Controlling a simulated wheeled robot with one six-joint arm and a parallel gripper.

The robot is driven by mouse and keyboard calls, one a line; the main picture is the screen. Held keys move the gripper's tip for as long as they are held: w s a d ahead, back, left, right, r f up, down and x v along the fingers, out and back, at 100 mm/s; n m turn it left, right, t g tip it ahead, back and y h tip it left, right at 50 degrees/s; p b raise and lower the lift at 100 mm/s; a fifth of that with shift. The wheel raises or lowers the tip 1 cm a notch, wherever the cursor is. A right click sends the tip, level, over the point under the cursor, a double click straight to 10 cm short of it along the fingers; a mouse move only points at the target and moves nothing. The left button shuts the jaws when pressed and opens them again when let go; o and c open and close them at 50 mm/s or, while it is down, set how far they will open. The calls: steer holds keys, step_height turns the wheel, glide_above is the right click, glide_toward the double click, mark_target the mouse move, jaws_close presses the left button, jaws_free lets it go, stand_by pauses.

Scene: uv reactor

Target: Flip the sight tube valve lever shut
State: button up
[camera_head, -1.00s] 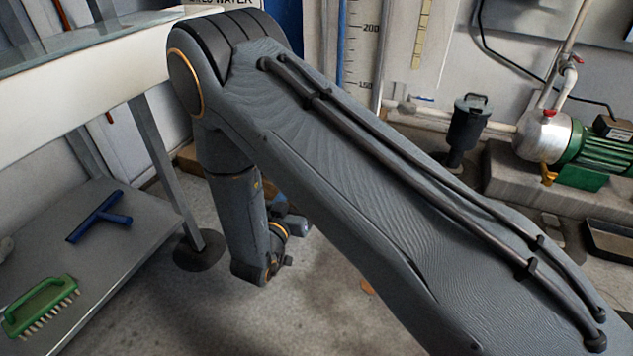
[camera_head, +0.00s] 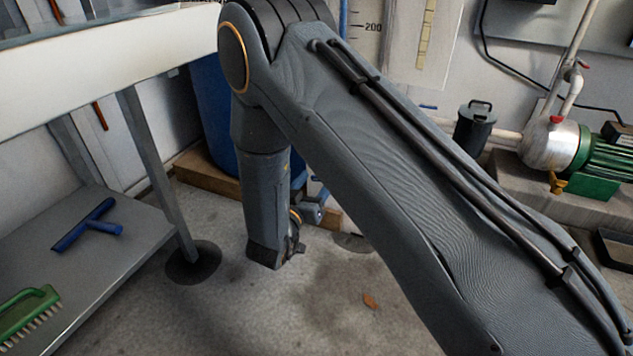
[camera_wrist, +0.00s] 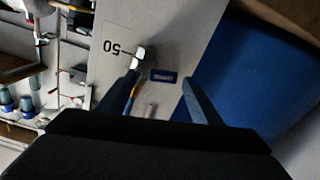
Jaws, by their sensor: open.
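My gripper (camera_wrist: 162,79) is open in the wrist view, with its two dark fingers apart and nothing held. Between and beyond the fingers are a small blue label (camera_wrist: 163,76) and a pale fitting (camera_wrist: 145,56), near a scale board (camera_wrist: 112,45) marked 50. A thin blue and orange piece (camera_wrist: 131,96) shows beside the left finger. I cannot tell which part is the valve lever, or its position. In the head view the blue sight tube (camera_head: 343,22) runs beside the scale (camera_head: 368,32); its lower part is behind my arm, and my fingers are not clear there.
A blue barrel (camera_head: 213,115) stands on a wooden base (camera_head: 205,172), close on the right in the wrist view (camera_wrist: 245,75). A metal bench shelf (camera_head: 105,262) holds a blue squeegee (camera_head: 90,226) and a green brush (camera_head: 25,318). A green pump (camera_head: 605,165) is at right.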

steer(key=c, duration=1.1)
steer(key=shift+o, duration=0.2)
steer(key=m+p, duration=0.1)
steer(key=p, duration=0.1)
steer(key=r+m+p, duration=0.1)
steer(key=p, duration=0.1)
steer(key=shift+d, duration=0.1)
steer(key=shift+f+m+p, duration=0.1)
steer(key=shift+m+p, duration=0.2)
steer(key=o, duration=1.1)
steer(key=shift+c, duration=0.2)
steer(key=p+v, duration=0.4)
steer(key=v, duration=0.4)
